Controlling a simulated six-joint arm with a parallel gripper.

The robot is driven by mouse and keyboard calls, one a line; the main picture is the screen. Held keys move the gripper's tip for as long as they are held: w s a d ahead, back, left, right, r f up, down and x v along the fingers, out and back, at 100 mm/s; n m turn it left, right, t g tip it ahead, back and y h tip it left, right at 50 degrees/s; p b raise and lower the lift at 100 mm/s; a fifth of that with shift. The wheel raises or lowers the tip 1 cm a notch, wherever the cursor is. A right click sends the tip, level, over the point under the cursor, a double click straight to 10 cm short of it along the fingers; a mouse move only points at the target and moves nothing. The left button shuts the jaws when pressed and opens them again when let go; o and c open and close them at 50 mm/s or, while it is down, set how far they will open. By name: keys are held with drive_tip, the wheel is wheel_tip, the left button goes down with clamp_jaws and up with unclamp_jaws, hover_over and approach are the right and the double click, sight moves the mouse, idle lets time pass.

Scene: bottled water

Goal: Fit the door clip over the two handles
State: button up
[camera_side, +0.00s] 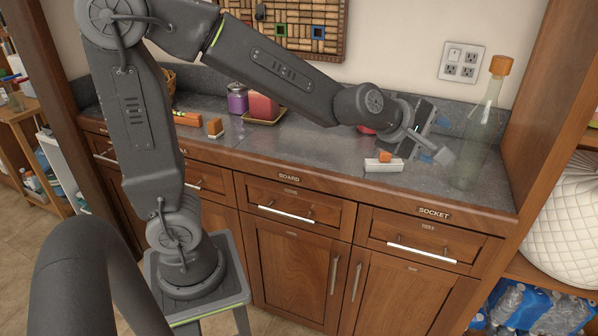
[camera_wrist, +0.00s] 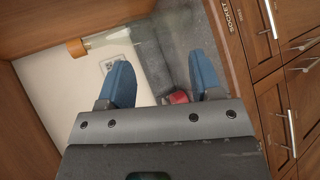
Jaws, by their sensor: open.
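A white bar with an orange block on it (camera_side: 384,165), which may be the door clip, lies on the counter near its front edge. Two upright metal door handles, the left one (camera_side: 334,275) and the right one (camera_side: 356,282), stand side by side on the lower cabinet doors. Nothing spans them. My gripper (camera_side: 440,139) is over the right end of the counter, right of the white bar and apart from it. In the wrist view its two blue fingers (camera_wrist: 165,85) are wide apart with nothing held between them. The white bar is not clear in the wrist view.
A clear bottle with an orange cap (camera_side: 478,140) stands close right of my gripper. A red thing (camera_wrist: 178,97) is on the counter, partly hidden. Drawers labelled BOARD (camera_side: 293,203) and SOCKET (camera_side: 424,243) are shut. The floor before the doors looks clear.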

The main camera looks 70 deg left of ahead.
drive_tip(key=s+a+f+m+g, duration=0.1)
drive_tip(key=s+m+g, duration=0.2)
drive_tip(key=s+m, duration=0.6)
drive_tip(key=s+a+f+m+g, duration=0.2)
drive_tip(key=s+m+g, duration=0.1)
drive_tip(key=s+m, duration=0.7)
drive_tip(key=s, duration=0.4)
drive_tip(key=shift+s+m+g, duration=0.3)
drive_tip(key=shift+s, duration=0.05)
drive_tip(key=m+y, duration=1.4)
drive_tip(key=m, duration=0.8)
approach(386, 157)
drive_tip(key=shift+w+a, duration=0.15)
drive_tip(key=shift+a, duration=0.25)
drive_tip(key=shift+m, duration=0.3)
drive_tip(key=shift+x, duration=4.45)
drive_tip(key=shift+f, duration=0.15)
